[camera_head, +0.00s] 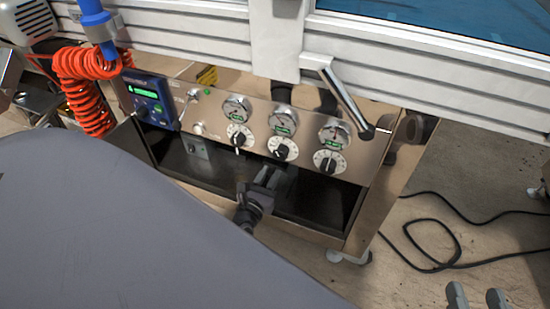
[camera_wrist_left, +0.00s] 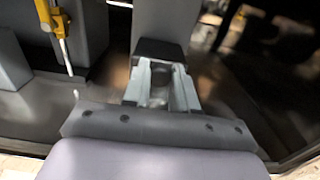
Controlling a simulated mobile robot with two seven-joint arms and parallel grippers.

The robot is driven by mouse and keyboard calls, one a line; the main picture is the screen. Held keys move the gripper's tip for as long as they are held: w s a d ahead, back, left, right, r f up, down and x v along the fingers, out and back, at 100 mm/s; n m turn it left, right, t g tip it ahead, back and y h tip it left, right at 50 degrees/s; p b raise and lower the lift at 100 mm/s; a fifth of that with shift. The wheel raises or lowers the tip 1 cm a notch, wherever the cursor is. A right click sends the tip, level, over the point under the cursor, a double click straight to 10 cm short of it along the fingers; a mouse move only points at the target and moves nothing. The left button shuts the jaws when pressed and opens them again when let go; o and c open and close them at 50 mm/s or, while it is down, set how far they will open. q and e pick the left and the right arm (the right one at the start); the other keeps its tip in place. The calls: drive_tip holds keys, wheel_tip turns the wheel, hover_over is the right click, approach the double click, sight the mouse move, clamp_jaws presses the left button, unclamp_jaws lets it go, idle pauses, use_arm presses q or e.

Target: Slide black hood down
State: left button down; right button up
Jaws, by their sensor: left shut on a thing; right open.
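A long black open-fronted housing (camera_head: 315,203) lies below the steel control panel in the head view. I cannot tell for sure which part is the black hood. My left gripper (camera_head: 270,178) reaches into this dark space from the front, below the dials. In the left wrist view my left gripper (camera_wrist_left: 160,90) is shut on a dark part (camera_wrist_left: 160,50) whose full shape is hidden. My right gripper (camera_head: 477,297) is at the bottom right edge of the head view, fingers apart and empty, well away from the housing.
The steel panel (camera_head: 262,113) has several gauges and knobs, and a blue controller (camera_head: 150,98) at its left. A lever (camera_head: 345,100) hangs from the white rail above. An orange coiled hose (camera_head: 85,90) hangs at left. A black cable (camera_head: 440,240) lies on the floor at right.

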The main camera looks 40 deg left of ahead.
drive_tip(key=shift+w+r, duration=0.1)
drive_tip(key=shift+w, duration=0.1)
